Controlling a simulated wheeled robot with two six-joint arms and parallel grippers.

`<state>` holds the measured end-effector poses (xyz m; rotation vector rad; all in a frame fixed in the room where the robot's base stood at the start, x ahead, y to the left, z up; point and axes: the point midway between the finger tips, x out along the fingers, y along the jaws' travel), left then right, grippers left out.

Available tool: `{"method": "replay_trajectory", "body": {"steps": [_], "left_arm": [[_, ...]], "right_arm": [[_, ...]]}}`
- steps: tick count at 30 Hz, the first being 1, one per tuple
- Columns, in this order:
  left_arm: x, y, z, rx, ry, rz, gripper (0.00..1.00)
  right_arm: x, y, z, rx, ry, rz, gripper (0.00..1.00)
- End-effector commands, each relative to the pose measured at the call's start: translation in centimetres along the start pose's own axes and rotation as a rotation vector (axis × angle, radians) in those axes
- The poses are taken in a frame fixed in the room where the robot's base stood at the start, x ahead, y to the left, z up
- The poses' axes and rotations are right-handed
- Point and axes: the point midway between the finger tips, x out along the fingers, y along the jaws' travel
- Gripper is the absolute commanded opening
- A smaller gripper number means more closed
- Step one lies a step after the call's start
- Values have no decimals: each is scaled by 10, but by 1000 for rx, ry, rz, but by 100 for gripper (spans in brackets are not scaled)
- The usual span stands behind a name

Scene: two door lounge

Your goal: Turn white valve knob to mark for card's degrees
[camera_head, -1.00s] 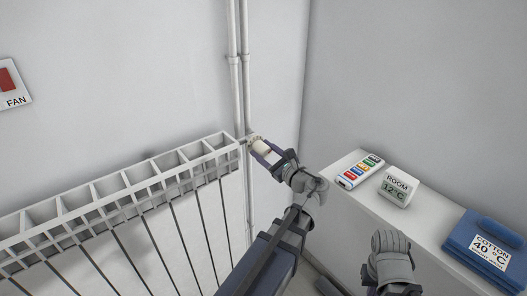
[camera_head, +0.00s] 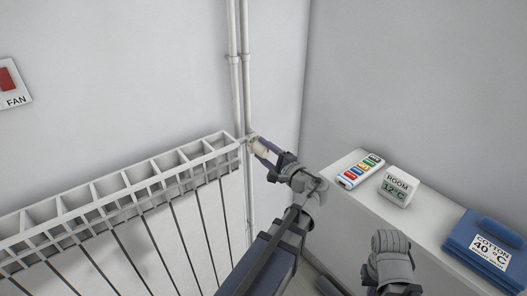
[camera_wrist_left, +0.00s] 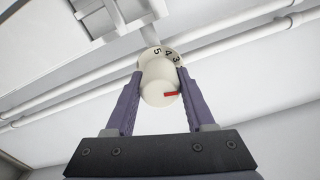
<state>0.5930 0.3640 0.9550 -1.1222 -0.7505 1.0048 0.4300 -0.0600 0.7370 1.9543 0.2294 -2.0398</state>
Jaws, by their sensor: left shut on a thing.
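The white valve knob (camera_head: 261,147) sits at the radiator's right end, beside the pipes. My left gripper (camera_head: 266,151) is shut on it. In the left wrist view, the two purple fingers of my left gripper (camera_wrist_left: 158,88) press either side of the knob (camera_wrist_left: 155,72). A red pointer (camera_wrist_left: 171,94) on its end face points right. Behind the knob, a dial collar (camera_wrist_left: 165,52) shows 5, 4 and 3; its other marks are hidden. A white display (camera_head: 398,188) reads ROOM 12°C. A label (camera_head: 477,250) on blue cloth reads COTTON 40°C. My right gripper's fingers are not visible.
The white radiator (camera_head: 120,196) runs left from the valve. Vertical pipes (camera_head: 240,70) rise behind it. A white ledge (camera_head: 425,222) at right holds a strip with coloured bands (camera_head: 360,170), the display and the folded blue cloth (camera_head: 500,238). A FAN switch (camera_head: 12,86) is on the left wall.

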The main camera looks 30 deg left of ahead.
Motion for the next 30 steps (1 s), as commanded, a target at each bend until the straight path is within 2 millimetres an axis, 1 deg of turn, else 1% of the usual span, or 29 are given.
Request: {"method": "replay_trajectory", "body": {"steps": [18, 24, 30], "left_arm": [[-1, 2, 0, -580, 0, 3, 0], [-1, 2, 0, -739, -1, 3, 0], [-1, 2, 0, -858, -1, 4, 0]], "right_arm": [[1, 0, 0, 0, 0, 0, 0], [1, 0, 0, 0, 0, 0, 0], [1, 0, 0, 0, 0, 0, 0]]}}
